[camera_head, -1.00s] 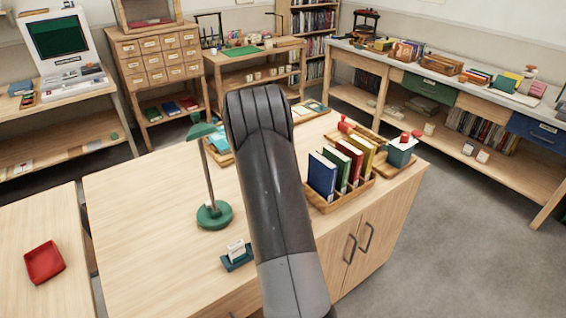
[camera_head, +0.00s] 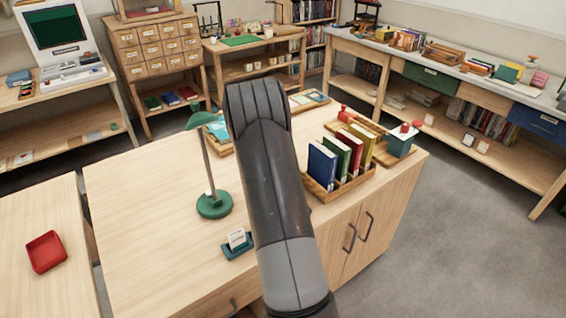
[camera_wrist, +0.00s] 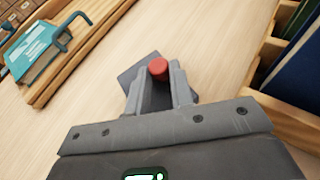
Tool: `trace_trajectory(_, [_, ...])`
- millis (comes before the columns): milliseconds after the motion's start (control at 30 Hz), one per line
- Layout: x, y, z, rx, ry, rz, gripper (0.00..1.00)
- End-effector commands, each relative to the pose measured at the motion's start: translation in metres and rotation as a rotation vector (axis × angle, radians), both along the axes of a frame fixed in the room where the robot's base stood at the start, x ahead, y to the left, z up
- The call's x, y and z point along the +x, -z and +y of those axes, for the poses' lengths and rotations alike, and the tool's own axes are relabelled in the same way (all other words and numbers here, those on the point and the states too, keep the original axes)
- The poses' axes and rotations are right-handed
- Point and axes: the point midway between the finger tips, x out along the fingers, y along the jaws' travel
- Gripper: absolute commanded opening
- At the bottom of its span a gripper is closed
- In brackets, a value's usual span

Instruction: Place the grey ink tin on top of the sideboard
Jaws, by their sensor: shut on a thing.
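My gripper (camera_wrist: 158,85) shows in the wrist view with its two fingers shut on a grey thing with a round red knob, which looks like the grey ink tin (camera_wrist: 136,70). Its grey body shows beyond and beside the fingers; the rest is hidden by them. Below it is the bare light wood top of a cabinet with two doors (camera_head: 150,215), which looks like the sideboard. I cannot tell whether the tin touches the wood. In the head view my arm hides the gripper and the tin.
A book rack (camera_head: 338,189) stands on the cabinet at right of my arm, with a teal box (camera_head: 400,144) beyond it. A green lamp (camera_head: 214,206) and a teal card holder (camera_head: 237,245) stand at left. A wooden tray (camera_wrist: 62,72) is left in the wrist view. The cabinet's left top is clear.

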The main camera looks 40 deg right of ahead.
Motion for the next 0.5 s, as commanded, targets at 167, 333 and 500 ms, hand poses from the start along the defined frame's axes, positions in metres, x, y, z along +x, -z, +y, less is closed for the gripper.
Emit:
trace_trajectory(167, [0.000,0.003,0.000,-0.002,0.000,-0.003,0.00])
trace_trajectory(333, [0.000,0.007,0.000,-0.001,0.000,-0.001,0.00])
trace_trajectory(500, [0.000,0.012,0.001,0.001,-0.001,0.003,0.00])
